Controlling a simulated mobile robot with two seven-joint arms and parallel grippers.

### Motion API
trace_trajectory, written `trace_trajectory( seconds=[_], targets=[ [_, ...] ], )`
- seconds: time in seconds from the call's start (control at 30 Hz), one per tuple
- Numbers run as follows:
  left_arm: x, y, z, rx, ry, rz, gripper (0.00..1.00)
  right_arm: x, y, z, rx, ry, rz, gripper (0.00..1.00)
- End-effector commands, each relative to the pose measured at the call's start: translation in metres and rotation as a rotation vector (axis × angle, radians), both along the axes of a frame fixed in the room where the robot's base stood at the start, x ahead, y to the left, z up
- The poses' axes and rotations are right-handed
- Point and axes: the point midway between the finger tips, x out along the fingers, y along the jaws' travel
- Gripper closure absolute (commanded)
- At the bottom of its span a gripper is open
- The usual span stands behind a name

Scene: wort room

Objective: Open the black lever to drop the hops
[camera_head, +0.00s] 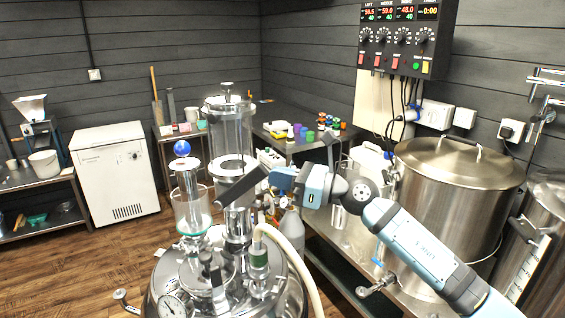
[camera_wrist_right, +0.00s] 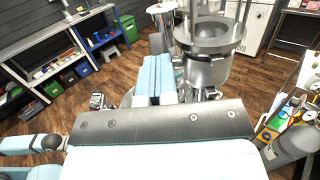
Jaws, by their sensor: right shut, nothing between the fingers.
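My right gripper (camera_head: 246,187) reaches in from the right over the steel vessel (camera_head: 281,285), beside the tall glass column (camera_head: 230,132). Its dark plate hides part of the column's lower end. In the right wrist view its two pale blue fingers (camera_wrist_right: 156,62) are together, with nothing between them, near the column's steel base (camera_wrist_right: 206,72). A dark upright handle (camera_head: 212,270) stands on the vessel lid, below and apart from the gripper; I cannot tell whether it is the black lever. I cannot make out any hops. My left gripper is not in view.
A pale hose (camera_head: 292,252) arches over the vessel's right side. A large steel pot (camera_head: 462,205) stands at the right. The wooden floor (camera_head: 60,265) at the left is clear.

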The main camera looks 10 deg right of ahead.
Motion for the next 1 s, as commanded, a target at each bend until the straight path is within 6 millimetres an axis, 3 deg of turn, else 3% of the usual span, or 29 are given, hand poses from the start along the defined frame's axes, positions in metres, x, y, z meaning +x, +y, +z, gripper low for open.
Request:
trace_trajectory(
  seconds=[0.03,0.4,0.7,1.0],
  targets=[
    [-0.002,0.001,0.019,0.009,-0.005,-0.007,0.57,0.002,0.003,0.015,-0.026,0.011,0.002,1.0],
    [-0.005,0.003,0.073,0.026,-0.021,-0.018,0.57,0.012,0.02,0.035,-0.194,0.085,0.002,1.0],
    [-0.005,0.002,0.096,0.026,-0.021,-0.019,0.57,0.02,0.038,0.048,-0.203,0.094,0.002,1.0],
    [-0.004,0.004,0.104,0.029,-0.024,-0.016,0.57,0.029,0.057,0.06,-0.202,0.091,0.001,1.0]
  ],
)
